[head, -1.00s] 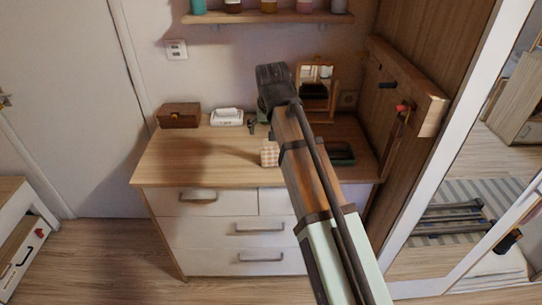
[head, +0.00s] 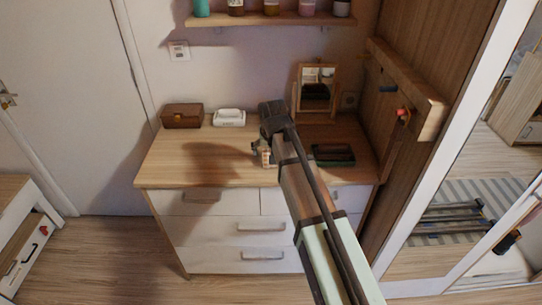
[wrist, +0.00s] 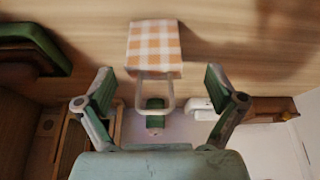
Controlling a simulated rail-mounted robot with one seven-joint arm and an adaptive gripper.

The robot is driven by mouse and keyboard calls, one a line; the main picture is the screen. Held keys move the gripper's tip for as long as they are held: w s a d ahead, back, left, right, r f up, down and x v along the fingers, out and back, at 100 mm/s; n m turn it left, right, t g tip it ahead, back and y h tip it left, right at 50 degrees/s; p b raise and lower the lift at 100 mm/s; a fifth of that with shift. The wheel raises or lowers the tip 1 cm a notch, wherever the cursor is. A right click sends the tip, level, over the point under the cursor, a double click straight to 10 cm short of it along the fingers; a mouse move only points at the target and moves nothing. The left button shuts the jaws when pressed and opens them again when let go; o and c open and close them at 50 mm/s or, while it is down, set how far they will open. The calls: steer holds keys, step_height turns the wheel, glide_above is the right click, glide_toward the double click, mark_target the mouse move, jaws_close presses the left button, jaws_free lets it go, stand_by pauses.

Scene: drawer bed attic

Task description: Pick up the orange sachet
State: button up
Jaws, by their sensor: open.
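The orange sachet is an orange-and-white checked pouch (wrist: 154,46) on the wooden dresser top. In the wrist view it is at the upper middle, between and beyond my gripper's (wrist: 159,78) spread fingers, with a visible gap on both sides. A pale loop (wrist: 168,106) shows just below it; I cannot tell what it belongs to. In the head view the sachet (head: 266,158) is mostly hidden by my arm and gripper. My gripper is open and empty.
On the dresser (head: 160,165) stand a brown box (head: 182,115), a white wipes box (head: 229,118), a mirror (head: 316,92) and a dark green tray (head: 334,155). A wooden rail panel (head: 408,88) borders the right side. The dresser's left front is clear.

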steer(key=shift+d+p+x, duration=0.15)
steer(key=shift+p+x, duration=0.25)
steer(key=shift+x, duration=0.85)
steer(key=shift+d+p+x, duration=0.15)
steer(key=shift+p+x, duration=0.2)
steer(key=shift+x, duration=0.9)
steer(key=shift+s, duration=0.1)
steer(key=c, duration=1.2)
